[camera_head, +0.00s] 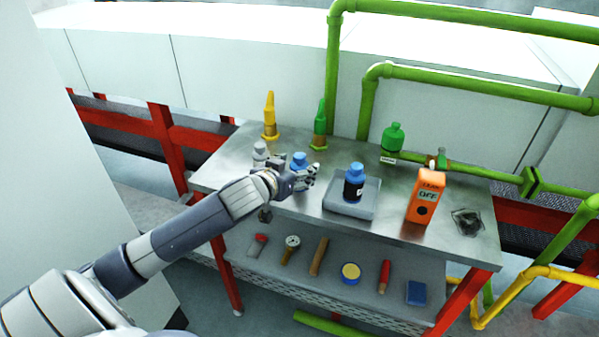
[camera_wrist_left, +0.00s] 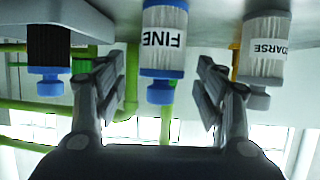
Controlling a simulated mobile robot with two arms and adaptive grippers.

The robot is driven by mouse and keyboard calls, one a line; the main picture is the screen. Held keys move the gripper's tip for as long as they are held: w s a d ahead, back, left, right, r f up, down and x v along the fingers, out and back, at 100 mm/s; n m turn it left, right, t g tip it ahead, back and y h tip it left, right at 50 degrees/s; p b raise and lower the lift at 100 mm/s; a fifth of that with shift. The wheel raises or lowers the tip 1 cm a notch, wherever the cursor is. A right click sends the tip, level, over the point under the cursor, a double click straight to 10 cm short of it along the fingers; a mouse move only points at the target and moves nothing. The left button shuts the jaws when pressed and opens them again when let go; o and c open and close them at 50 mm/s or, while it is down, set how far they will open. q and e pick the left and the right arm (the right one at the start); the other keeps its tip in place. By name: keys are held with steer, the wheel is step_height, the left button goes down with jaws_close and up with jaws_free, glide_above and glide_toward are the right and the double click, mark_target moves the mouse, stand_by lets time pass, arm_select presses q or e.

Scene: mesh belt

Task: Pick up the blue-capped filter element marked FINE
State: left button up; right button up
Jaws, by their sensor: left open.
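The FINE filter element (camera_wrist_left: 163,38) is white and pleated with a blue cap, and stands on the metal bench. In the wrist view it appears upside down, between my left gripper's (camera_wrist_left: 163,82) spread fingers, with a gap on each side. In the head view its blue cap (camera_head: 299,158) shows behind my left gripper (camera_head: 307,176), which hides much of its body. My left gripper is open and empty. A grey-capped COARSE element (camera_wrist_left: 265,48) stands beside it, also in the head view (camera_head: 260,150). A dark element with a blue cap (camera_head: 354,185) stands in a grey tray (camera_head: 343,207).
An orange box (camera_head: 426,196) stands right. Tools lie on the lower shelf (camera_head: 330,285). Green pipes (camera_head: 480,84) run behind the bench (camera_head: 400,220).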

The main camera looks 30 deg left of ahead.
mark_target(297, 167)
arm_select(q)
steer(key=x, duration=0.3)
steer(key=shift+w+a, duration=0.1)
steer(key=shift+w, duration=0.05)
steer(key=c, duration=1.2)
